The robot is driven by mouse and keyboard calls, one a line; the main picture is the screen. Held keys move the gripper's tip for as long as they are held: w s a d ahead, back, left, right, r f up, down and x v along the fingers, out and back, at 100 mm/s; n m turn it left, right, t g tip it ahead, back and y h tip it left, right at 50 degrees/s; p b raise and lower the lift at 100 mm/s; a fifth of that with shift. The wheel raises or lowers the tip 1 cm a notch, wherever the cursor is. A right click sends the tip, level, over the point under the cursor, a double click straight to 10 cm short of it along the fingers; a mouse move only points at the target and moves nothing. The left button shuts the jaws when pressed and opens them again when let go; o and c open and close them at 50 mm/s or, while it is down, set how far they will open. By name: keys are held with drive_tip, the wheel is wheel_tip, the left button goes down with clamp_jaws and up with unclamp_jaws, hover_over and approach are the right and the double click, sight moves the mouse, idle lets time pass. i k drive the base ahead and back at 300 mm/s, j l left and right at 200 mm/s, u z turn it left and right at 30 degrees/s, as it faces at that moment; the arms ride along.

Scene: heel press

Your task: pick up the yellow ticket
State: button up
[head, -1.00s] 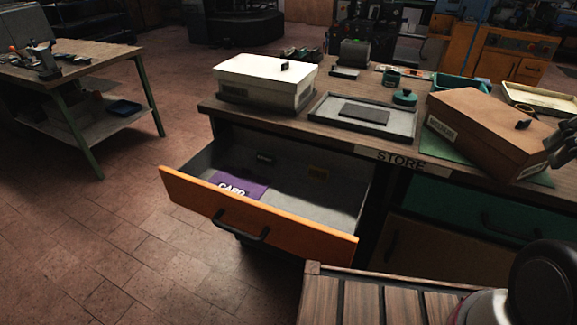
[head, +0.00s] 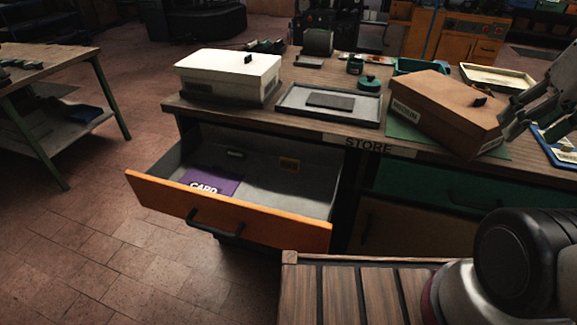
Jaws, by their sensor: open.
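A purple card (head: 212,182) with the word CARD lies in the left part of the drawer. A small dark tag (head: 236,154) is at the back left. My gripper (head: 508,124) is open at the right of the view, beside the brown box and far from the drawer. It holds nothing that I can see.
On the bench top are a white lidded box (head: 228,72), a grey tray (head: 360,117) with a dark flat piece, and a brown lidded box (head: 440,108). A closed green drawer (head: 430,190) is at right. A side table (head: 55,65) stands at left; the floor between is clear.

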sight(293, 165)
drive_tip(key=i+l, duration=0.1)
drive_tip(key=l, duration=0.65)
drive_tip(key=i+l+u, duration=0.1)
drive_tip(key=l, duration=0.65)
drive_tip(key=l+u, duration=0.1)
drive_tip(key=u, duration=1.65)
